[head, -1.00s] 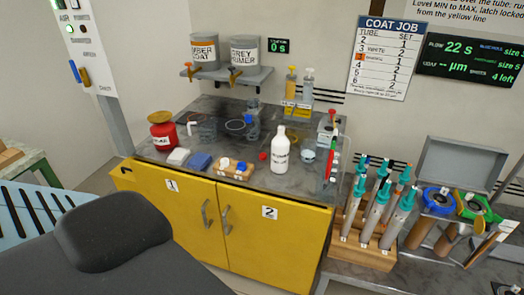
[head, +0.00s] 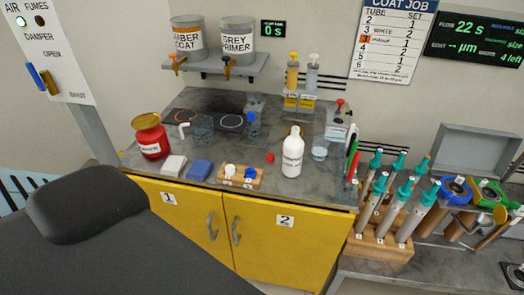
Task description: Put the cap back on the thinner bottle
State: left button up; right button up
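A white bottle with a dark-lettered label (head: 292,156) stands upright on the grey counter; the label is too small to read. Its narrow neck is white, with no red cap on it. A small red cap (head: 270,158) lies on the counter just left of the bottle, apart from it. Neither of my grippers is in the head view.
A red canister (head: 150,136) stands at the counter's left. White and blue blocks (head: 199,168) and a wooden holder (head: 241,177) lie along the front edge. A small glass cup (head: 320,153) is right of the bottle. A tube rack (head: 380,246) stands at right.

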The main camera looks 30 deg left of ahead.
aim_at(293, 148)
jog(key=i+j, duration=0.1)
jog(key=j, duration=0.7)
jog(key=i+j, duration=0.1)
jog(key=j, duration=0.7)
